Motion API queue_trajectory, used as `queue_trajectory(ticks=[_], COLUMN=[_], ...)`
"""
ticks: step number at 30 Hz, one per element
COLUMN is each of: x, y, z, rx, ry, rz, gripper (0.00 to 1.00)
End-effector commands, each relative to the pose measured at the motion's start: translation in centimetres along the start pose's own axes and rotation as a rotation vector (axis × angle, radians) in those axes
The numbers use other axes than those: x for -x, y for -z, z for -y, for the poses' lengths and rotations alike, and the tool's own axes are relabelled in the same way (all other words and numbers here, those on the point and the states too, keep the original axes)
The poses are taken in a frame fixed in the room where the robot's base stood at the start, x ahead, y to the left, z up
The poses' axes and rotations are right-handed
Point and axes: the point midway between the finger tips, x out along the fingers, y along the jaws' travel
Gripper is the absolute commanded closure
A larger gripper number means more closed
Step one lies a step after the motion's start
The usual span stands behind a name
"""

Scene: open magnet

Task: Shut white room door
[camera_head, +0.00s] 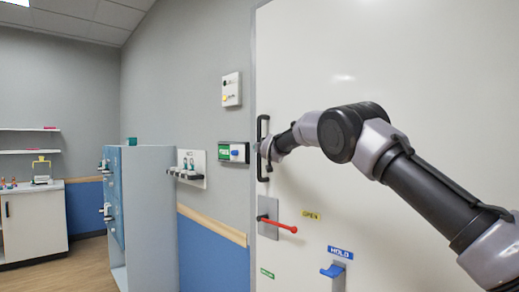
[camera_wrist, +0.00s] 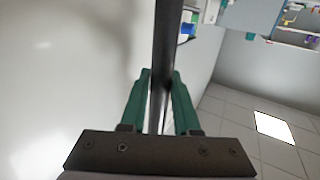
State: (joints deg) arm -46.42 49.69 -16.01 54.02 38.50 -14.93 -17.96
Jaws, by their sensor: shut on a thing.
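The white room door (camera_head: 400,60) fills the right half of the head view. Its left edge lies along the frame beside the grey wall, and I cannot tell for sure whether a gap is left there. A black vertical bar handle (camera_head: 263,130) is on the door near that edge; it also shows as a dark bar in the wrist view (camera_wrist: 166,40). My gripper (camera_wrist: 160,100) has its green fingers on both sides of the bar and is shut on it. In the head view my arm hides part of the handle. A red lever (camera_head: 280,224) on a grey plate is below the handle.
A blue hook under a HOLD label (camera_head: 340,252) and a yellow OPEN label (camera_head: 311,215) are on the door. A green-and-blue switch box (camera_head: 234,152) and a white panel (camera_head: 231,89) are on the wall. A light blue cabinet (camera_head: 150,220) stands at the left.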

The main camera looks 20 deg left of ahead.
Motion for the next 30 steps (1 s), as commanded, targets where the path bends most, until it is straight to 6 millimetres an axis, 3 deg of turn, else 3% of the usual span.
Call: queue_trajectory(ticks=[2,3,5,6,19,30], x=[0.0,0.0,0.0,0.0,0.7,6.4], y=[0.5,0.6,0.6,0.5,0.4,0.4], z=[-0.1,-0.1,-0.1,-0.1,-0.2,-0.1], rx=[0.001,0.001,0.001,0.001,0.001,0.001], ry=[-0.001,-0.001,-0.001,-0.001,-0.003,-0.001], rz=[-0.009,-0.01,-0.009,-0.009,-0.005,-0.006], gripper=[1.0,0.66,0.44,0.41,0.41,0.41])
